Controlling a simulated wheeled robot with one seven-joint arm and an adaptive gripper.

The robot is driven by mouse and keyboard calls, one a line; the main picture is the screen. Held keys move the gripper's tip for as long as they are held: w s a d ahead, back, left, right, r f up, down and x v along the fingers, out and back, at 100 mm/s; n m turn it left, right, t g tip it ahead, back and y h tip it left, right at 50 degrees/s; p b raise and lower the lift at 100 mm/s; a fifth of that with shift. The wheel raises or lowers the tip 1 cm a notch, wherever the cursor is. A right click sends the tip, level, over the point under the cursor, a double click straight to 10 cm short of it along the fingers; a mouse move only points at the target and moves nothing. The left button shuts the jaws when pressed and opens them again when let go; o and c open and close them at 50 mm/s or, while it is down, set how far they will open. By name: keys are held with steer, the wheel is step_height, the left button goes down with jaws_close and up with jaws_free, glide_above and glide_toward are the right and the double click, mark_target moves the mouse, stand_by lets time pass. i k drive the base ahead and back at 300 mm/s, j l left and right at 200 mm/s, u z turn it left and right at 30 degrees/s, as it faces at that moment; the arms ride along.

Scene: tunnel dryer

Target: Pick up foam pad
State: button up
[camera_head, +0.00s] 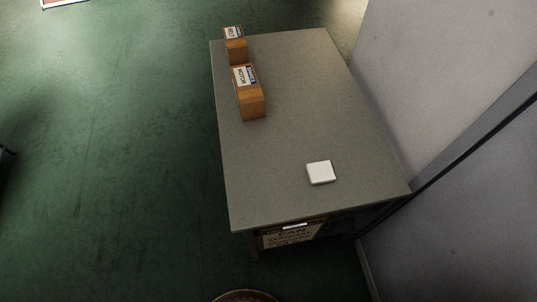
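The foam pad (320,173) looks like a small, thin white square block. It lies flat on the grey table (290,130), towards the near right part of the top. Nothing touches it or covers it. My gripper does not show in the head view, so I cannot see whether it is open or shut.
Two brown boxes with labels, one reading MOTOR (251,100) and a smaller one behind it (236,50), stand along the table's left edge. A grey wall (450,70) borders the right side. Green floor (110,150) is open to the left. A sign (291,236) hangs below the front edge.

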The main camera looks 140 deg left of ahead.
mark_target(319, 173)
steer(key=u, duration=3.65)
steer(key=i+j+z, duration=0.25)
steer(key=i+j, duration=0.1)
steer(key=j, duration=0.1)
